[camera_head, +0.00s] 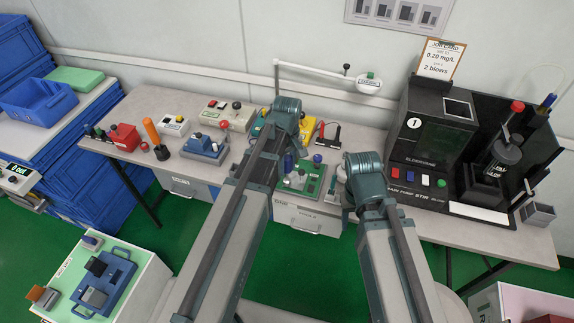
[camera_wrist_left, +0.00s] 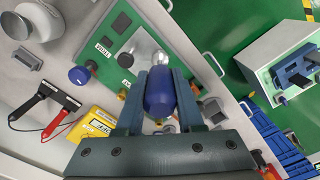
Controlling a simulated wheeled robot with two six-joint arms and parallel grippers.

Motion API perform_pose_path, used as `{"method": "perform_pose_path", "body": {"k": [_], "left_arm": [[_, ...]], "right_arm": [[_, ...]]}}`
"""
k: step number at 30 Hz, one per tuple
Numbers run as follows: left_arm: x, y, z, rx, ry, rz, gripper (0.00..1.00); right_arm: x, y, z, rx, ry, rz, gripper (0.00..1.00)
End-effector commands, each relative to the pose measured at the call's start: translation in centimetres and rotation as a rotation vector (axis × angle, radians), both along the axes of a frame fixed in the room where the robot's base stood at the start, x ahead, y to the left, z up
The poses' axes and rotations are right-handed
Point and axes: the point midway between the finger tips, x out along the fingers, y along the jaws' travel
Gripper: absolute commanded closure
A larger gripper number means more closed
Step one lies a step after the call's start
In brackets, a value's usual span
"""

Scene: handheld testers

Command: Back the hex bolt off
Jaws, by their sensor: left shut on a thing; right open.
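My left gripper (camera_wrist_left: 160,85) is shut on a blue rounded handle (camera_wrist_left: 160,95), which stands between its two fingers in the left wrist view. The handle is over a green panel (camera_wrist_left: 121,27) with a silver disc (camera_wrist_left: 142,46) and labels. In the head view the panel (camera_head: 313,181) lies on the bench, and my left arm covers part of it. No hex bolt can be made out; the handle and fingers hide what is beneath. My right gripper (camera_head: 346,205) is at the panel's right side; its fingers are mostly hidden by its wrist.
A blue knob (camera_wrist_left: 79,75) is on the panel's edge. A yellow meter (camera_wrist_left: 95,124) with black and red leads lies nearby. The black machine (camera_head: 432,140) stands to the right on the bench. Several small testers, such as the blue one (camera_head: 206,148), stand to the left.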

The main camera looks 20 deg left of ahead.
Motion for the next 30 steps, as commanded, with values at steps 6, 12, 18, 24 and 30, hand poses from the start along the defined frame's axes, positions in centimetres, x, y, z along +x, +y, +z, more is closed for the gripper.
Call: {"method": "perform_pose_path", "body": {"k": [6,12,18,24,30], "left_arm": [[0.0,0.0,-0.15,0.0,0.0,0.0,1.0],[0.0,0.0,-0.14,0.0,0.0,0.008,1.0],[-0.03,0.01,-0.12,0.0,0.0,0.223,1.0],[-0.05,0.03,-0.1,0.0,0.0,0.457,1.0],[-0.05,0.03,-0.1,0.0,0.0,0.527,1.0]], "right_arm": [[0.0,0.0,-0.15,0.0,0.0,0.0,0.5],[0.0,0.0,-0.14,0.0,0.0,0.0,0.5],[0.0,0.0,-0.11,0.0,0.0,0.0,0.5],[0.0,0.0,-0.1,0.0,0.0,0.0,0.5],[0.0,0.0,-0.1,0.0,0.0,0.0,0.5]]}}
